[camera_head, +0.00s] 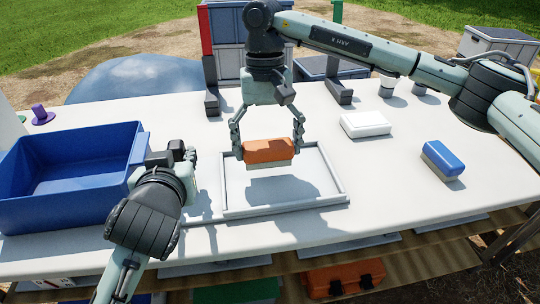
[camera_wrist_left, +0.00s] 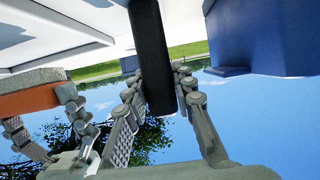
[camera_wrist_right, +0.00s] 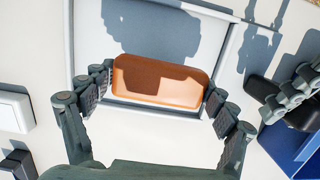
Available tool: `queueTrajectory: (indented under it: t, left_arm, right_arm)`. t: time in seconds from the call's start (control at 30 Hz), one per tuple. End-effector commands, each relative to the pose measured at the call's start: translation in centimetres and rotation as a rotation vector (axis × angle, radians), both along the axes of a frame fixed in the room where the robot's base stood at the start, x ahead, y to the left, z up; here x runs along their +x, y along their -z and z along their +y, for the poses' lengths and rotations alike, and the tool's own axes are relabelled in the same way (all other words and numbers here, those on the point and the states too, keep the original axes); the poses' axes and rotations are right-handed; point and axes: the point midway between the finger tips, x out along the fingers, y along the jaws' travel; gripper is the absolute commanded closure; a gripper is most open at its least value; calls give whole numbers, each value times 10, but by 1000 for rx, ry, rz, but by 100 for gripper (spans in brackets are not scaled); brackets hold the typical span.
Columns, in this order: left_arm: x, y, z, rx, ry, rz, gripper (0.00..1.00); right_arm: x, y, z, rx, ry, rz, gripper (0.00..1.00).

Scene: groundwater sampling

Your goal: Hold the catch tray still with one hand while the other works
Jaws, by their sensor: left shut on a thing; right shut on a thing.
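The catch tray (camera_head: 347,203) is a shallow, pale grey rectangular tray on the white table, in the middle of the head view. My right gripper (camera_head: 268,143) is shut on an orange brush (camera_head: 268,150) with a pale underside. It holds the brush level above the tray, with a shadow on the tray floor. The brush also fills the middle of the right wrist view (camera_wrist_right: 160,82). My left gripper (camera_head: 190,157) is low at the tray's left side. In the left wrist view its fingers close on a black bar (camera_wrist_left: 150,45); whether that bar joins the tray is hidden.
A blue bin (camera_head: 60,150) stands close left of my left gripper. Right of the tray lie a white block (camera_head: 366,124) and a blue brush (camera_head: 443,161). A purple object (camera_head: 40,115) stands behind the bin. The table between tray and blue brush is clear.

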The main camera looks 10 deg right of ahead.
Motion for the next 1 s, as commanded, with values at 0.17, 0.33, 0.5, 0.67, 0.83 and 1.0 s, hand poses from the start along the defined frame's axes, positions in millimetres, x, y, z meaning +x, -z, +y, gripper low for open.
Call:
queueTrajectory:
  t: [0.17, 0.33, 0.5, 0.67, 0.83, 1.0]
  left_arm:
    - [0, 0, 0, 0, 0, -1, 100]
    - [0, 0, 0, 0, -1, 0, 100]
    - [0, 0, 0, 0, -1, 0, 100]
    - [0, 0, 0, 0, -1, 0, 100]
    - [0, 0, 0, 0, -1, 0, 100]
    - [0, 0, 0, 0, -1, 0, 100]
  right_arm:
    - [1, -18, 0, 1, 0, -4, 42]
    - [1, -34, 0, 1, -1, -3, 42]
    - [0, -44, 0, 0, -1, -2, 42]
    - [0, -46, 0, 0, 0, -1, 42]
    - [0, -45, 0, 0, 0, -1, 42]
    - [0, -45, 0, 0, 0, -1, 42]
